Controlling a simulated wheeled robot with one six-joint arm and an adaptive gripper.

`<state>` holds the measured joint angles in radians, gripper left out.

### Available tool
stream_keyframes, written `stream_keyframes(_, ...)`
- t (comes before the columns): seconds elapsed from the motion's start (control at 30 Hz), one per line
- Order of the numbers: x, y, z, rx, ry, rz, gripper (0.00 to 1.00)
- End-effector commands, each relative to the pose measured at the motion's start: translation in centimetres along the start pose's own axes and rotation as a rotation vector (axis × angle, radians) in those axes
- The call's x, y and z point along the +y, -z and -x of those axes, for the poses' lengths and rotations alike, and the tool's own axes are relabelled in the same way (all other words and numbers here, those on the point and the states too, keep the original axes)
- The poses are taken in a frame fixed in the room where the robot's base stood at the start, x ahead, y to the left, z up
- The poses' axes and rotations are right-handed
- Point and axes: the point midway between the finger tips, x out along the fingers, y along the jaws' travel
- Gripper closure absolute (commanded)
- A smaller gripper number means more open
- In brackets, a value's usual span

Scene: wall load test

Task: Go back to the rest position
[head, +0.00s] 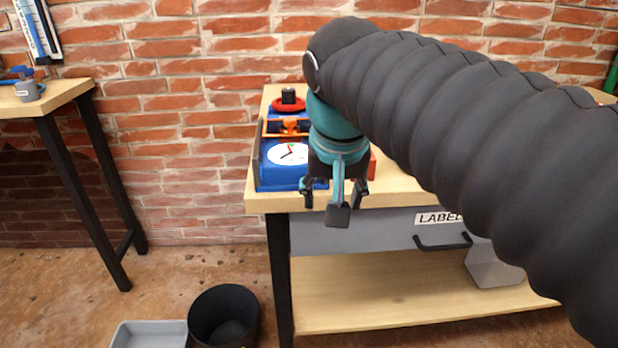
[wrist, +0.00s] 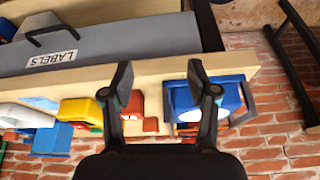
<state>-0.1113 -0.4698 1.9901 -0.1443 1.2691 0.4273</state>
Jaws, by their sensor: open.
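My gripper (head: 334,200) hangs pointing down in front of the workbench (head: 400,192), near its front edge, in the head view. It also shows in the wrist view (wrist: 160,78), its two fingers spread apart with nothing between them. My dark sleeved arm crosses the right half of the head view and hides much of the bench top. A blue device with a white dial (head: 288,153) stands on the bench just left of and behind my gripper.
A grey drawer (head: 385,228) marked LABELS sits under the bench top. A black bin (head: 224,316) and grey tray (head: 150,334) stand on the floor. Another table (head: 62,94) is at the left. Yellow and blue items (wrist: 80,111) show in the wrist view.

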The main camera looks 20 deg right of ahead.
Motion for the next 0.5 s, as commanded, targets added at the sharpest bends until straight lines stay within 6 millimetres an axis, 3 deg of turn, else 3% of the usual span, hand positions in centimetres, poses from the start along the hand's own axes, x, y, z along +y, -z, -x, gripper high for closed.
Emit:
stream_keyframes(0.17,-0.2,0.3,0.0,0.014,0.007,0.039,0.41)
stream_keyframes(0.27,-0.8,0.3,-1.2,0.03,0.03,0.116,0.41)
stream_keyframes(0.5,-0.5,-4.5,-6.5,0.063,0.095,0.292,0.41)
